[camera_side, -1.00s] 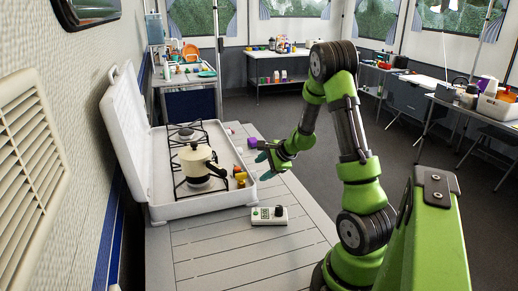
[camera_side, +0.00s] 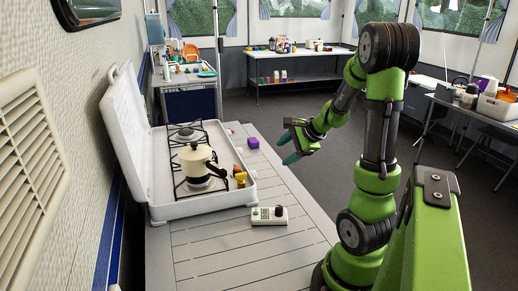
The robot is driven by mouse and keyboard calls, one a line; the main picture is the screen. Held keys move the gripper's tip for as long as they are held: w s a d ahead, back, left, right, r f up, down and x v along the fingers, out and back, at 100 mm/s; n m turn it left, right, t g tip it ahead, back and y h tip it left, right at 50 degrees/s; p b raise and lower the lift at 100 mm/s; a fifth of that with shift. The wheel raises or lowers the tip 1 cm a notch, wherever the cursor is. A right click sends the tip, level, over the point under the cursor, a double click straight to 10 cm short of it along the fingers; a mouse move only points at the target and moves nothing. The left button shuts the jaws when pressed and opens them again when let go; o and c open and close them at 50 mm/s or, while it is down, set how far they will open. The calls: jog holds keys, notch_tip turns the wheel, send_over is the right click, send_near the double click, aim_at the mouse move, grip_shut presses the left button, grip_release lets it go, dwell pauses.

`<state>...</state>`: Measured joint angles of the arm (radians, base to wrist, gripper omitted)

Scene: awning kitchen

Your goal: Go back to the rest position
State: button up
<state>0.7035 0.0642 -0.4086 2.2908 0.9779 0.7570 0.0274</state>
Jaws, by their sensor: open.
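My gripper (camera_side: 299,149) is open and empty, raised beyond the right edge of the slatted table. Its teal fingers point to the left and down and touch nothing. My green arm rises on the right of the picture, bent at the elbow.
The slatted table (camera_side: 205,255) holds an open white camp stove (camera_side: 200,207) with a cream moka pot (camera_side: 195,160) on a burner.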

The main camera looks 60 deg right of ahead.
jog(key=s+a+r+n+y, duration=0.1)
jog(key=a+r+n, duration=0.2)
jog(key=a+n, duration=0.4)
jog(key=a+r+n+y, duration=0.1)
jog(key=a+r+n, duration=0.2)
jog(key=a+n, duration=0.4)
jog(key=s+a+r+n+g+y, duration=0.1)
jog(key=a+r+n, duration=0.2)
jog(key=a, duration=1.4)
jog(key=n, duration=0.4)
jog(key=shift+s+r+n, duration=0.35)
jog(key=shift+n, duration=0.05)
jog(key=shift+a, duration=0.1)
